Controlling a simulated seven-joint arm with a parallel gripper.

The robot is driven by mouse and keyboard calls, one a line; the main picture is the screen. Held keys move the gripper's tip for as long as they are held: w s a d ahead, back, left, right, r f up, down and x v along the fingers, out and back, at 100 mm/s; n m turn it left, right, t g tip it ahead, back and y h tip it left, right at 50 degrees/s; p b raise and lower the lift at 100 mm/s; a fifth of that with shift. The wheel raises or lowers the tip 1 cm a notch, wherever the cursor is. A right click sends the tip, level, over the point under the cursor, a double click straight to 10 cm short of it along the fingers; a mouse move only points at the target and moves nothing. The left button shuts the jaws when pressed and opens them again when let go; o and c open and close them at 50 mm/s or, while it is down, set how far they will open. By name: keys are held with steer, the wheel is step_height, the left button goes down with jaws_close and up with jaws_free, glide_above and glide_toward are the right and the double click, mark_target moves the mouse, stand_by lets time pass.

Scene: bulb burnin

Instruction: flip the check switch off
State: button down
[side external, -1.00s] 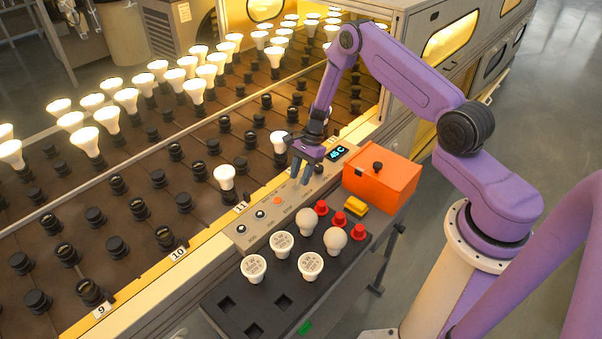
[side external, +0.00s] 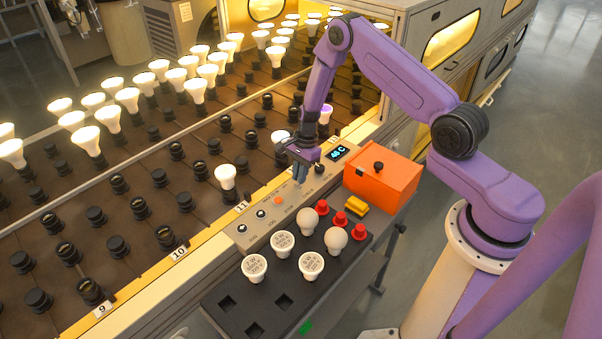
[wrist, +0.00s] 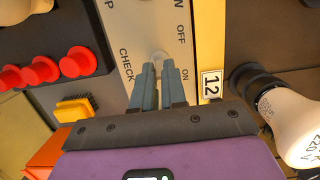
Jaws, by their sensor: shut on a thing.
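The check switch (wrist: 158,57) shows as a pale knob on the control panel in the wrist view, beside the printed words CHECK, OFF and ON. My gripper (wrist: 158,71) is shut on it, with one grey finger on either side. The fingers hide most of the switch, so its exact position is hard to tell. In the side view my gripper (side external: 299,179) reaches down to the panel (side external: 264,229), left of the small display (side external: 340,152) reading 45 C. The switch itself is hidden there.
An orange box (side external: 381,182) with a black knob stands right of the panel. Red buttons (side external: 340,219), a yellow block (side external: 355,203) and a black tray (side external: 226,300) with several bulbs lie in front. Behind the panel is the socket bed, with a bulb (side external: 225,176) near label 11.

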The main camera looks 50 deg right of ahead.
mark_target(297, 185)
steer(key=shift+a+h, duration=0.5)
steer(key=shift+h, duration=0.65)
steer(key=shift+a+h, duration=0.5)
steer(key=shift+h, duration=0.65)
steer(key=shift+a+f+h, duration=0.1)
steer(key=shift+a+h, duration=0.2)
steer(key=shift+h, duration=0.55)
steer(key=shift+a+f+h, duration=0.1)
steer(key=shift+a+h, duration=0.2)
steer(key=shift+h, duration=0.5)
steer(key=shift+a+f+h, duration=0.1)
steer(key=shift+a+h, duration=0.2)
steer(key=shift+h, duration=0.55)
steer(key=c, duration=1.2)
jaws_free()
steer(key=shift+f, duration=0.1)
steer(key=v, duration=1.7)
steer(key=shift+a, duration=0.35)
